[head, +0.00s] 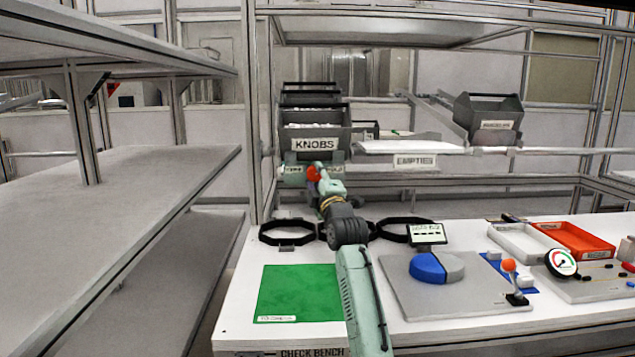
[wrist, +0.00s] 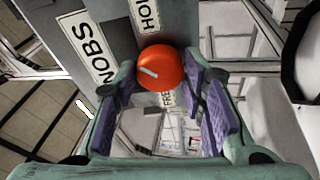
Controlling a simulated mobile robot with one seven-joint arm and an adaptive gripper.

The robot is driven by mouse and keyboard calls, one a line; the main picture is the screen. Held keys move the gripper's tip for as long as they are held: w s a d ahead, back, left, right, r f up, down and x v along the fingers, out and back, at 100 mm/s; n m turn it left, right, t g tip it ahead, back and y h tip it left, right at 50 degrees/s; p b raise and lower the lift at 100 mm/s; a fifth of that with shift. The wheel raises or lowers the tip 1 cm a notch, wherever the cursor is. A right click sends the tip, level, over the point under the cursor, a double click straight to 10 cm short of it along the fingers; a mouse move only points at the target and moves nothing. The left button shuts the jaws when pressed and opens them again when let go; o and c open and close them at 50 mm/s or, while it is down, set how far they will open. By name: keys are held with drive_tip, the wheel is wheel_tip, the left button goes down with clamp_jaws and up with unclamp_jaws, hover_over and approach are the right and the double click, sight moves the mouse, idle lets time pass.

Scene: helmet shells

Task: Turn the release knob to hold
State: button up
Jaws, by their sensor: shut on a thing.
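The release knob (wrist: 160,68) is a round orange knob with a white line on its face. It is also visible in the head view (head: 313,172), on a plate below the KNOBS bin. In the wrist view the HOLD label (wrist: 147,15) is above the knob and the partly hidden FREE label (wrist: 167,98) is below it. The white line is on the left half of the face, toward the KNOBS label, aimed at neither word. My gripper (wrist: 163,76) is shut on the knob, with one purple-padded finger on each side. In the head view my gripper (head: 322,178) partly covers the plate.
The KNOBS bin (head: 316,128) stands just above the plate. An EMPTIES shelf (head: 415,161) is to its right. Below is a white bench with a green mat (head: 297,292), black ring holders (head: 287,232), a blue-and-grey disc (head: 436,267) and a red tray (head: 577,239).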

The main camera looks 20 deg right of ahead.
idle(0.5)
drive_tip(key=o, duration=1.2)
drive_tip(key=shift+c, duration=0.2)
drive_tip(key=v, duration=1.2)
